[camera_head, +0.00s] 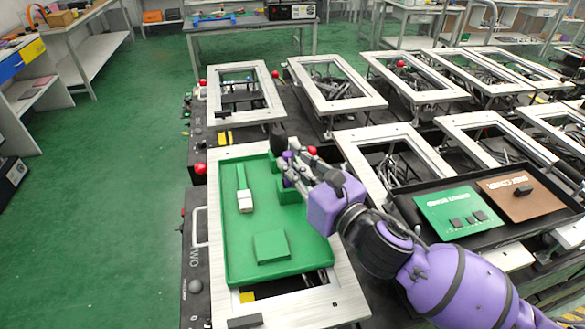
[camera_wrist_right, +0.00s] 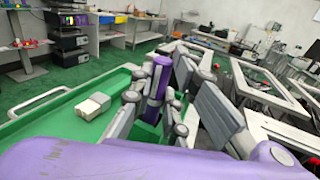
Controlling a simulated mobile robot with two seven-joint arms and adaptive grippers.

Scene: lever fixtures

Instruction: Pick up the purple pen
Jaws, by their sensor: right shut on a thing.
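The purple pen (camera_wrist_right: 158,82) stands upright between the fingers of my right gripper (camera_wrist_right: 163,92) in the right wrist view. My right gripper is shut on it. In the head view the gripper (camera_head: 293,170) is over the right side of the green tray (camera_head: 236,258), and only a small purple part of the pen (camera_head: 288,156) shows between the dark finger parts. A green block lies just below the gripper, and the fingers hide the pen's lower end there. My left gripper is not in view.
A white and grey block (camera_head: 245,201) and a green square block (camera_head: 271,246) lie in the tray. A black tray with a green board (camera_head: 460,214) and a brown board (camera_head: 518,197) is at the right. Several metal frames stand behind. Green floor lies left.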

